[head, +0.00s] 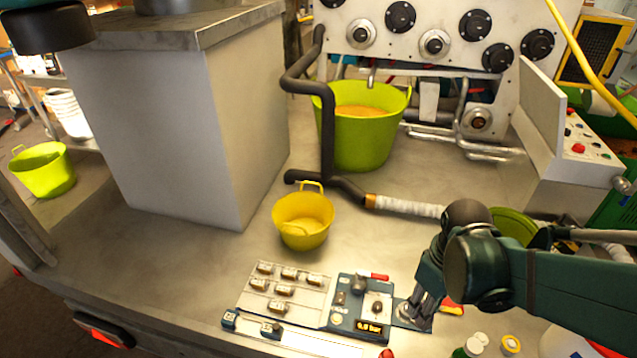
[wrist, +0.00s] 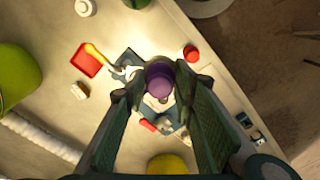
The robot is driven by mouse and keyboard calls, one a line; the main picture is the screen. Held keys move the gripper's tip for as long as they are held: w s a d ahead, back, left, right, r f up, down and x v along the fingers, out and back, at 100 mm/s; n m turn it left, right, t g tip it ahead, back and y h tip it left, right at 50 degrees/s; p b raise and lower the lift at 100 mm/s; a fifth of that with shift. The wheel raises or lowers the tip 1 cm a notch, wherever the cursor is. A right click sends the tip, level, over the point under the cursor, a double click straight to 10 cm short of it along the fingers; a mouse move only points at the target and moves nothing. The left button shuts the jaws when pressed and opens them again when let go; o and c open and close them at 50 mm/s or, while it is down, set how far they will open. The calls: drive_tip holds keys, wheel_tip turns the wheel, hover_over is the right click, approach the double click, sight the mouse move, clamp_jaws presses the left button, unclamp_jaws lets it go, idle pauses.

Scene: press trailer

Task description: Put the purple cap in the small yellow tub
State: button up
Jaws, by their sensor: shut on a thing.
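My gripper (head: 414,316) is low over the right end of the blue control panel in the head view. In the wrist view, my gripper (wrist: 158,86) is shut on the purple cap (wrist: 158,78), which sits between its fingertips. The cap is hidden in the head view. The small yellow tub (head: 302,238) stands upright on the metal deck, to the left of and farther back than my gripper. Its handles stick up at the rim, and it looks empty. Part of the yellow tub (wrist: 168,163) also shows at the bottom of the wrist view.
A red cap (wrist: 191,53) shows in the wrist view.

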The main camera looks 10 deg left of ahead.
drive_tip(key=w+a+r, duration=0.3)
drive_tip(key=w+a, duration=0.6)
drive_tip(key=w, duration=0.4)
drive_tip(key=p, duration=0.1)
hover_over(304, 224)
drive_tip(key=s+d, duration=0.2)
drive_tip(key=s, duration=0.3)
wheel_tip(304, 224, down, 9)
drive_tip(key=shift+w+a+f, duration=0.15)
drive_tip(key=shift+a+f, duration=0.1)
drive_tip(key=shift+f, duration=0.1)
drive_tip(key=shift+f+b, duration=0.6)
drive_tip(key=shift+f, duration=2.5)
drive_tip(key=shift+f+b, duration=0.4)
drive_tip(key=shift+f, duration=1.5)
